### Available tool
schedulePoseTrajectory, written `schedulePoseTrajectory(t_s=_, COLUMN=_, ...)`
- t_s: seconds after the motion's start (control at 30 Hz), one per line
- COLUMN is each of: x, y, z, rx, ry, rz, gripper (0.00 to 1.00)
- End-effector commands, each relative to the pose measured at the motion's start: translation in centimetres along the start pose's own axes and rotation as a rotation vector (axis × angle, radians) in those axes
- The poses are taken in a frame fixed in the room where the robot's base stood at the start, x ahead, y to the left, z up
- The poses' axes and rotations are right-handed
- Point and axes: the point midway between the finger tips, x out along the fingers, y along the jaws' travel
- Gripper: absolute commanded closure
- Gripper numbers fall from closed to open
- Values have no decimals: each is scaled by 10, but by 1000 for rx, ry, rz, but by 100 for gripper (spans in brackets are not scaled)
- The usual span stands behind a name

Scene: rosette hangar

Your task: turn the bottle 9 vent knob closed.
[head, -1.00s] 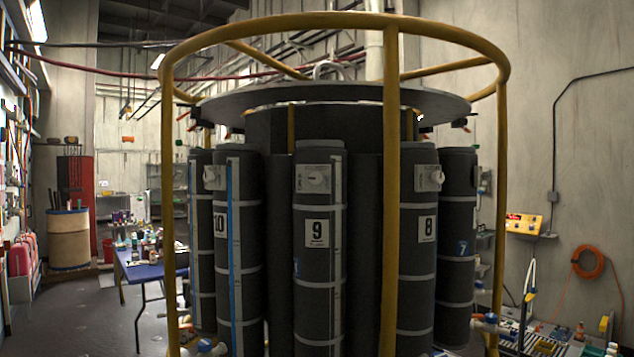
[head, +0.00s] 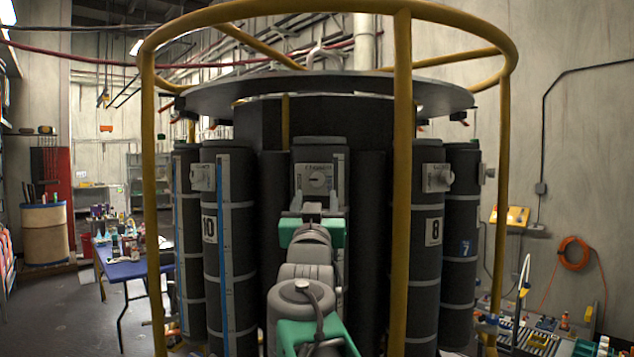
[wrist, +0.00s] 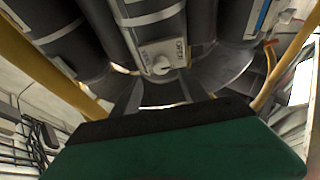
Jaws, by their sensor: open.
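Bottle 9 (head: 318,152) is the dark grey cylinder in the middle of the rack, its number hidden behind my arm in the head view. Its vent knob (head: 317,181) is a pale round knob on a grey plate near the top. The knob also shows in the wrist view (wrist: 160,66), with lettering beside it too small to read surely. My gripper (head: 312,203) is in front of bottle 9, just below the knob in the head view. It is open and empty, its fingers (wrist: 158,97) apart below the knob in the wrist view.
A yellow tube cage surrounds the bottles; one upright (head: 402,190) stands right of my arm. Bottle 10 (head: 217,255) and bottle 8 (head: 424,265) flank bottle 9 with similar knobs. A dark round plate (head: 350,88) overhangs the bottles. A blue table (head: 132,270) stands at left.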

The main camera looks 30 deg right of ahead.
Motion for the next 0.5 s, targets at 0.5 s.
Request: schedulePoseTrajectory(t_s=0.5, x=76, y=0, z=-2, rx=1, ry=2, rz=-1, gripper=48)
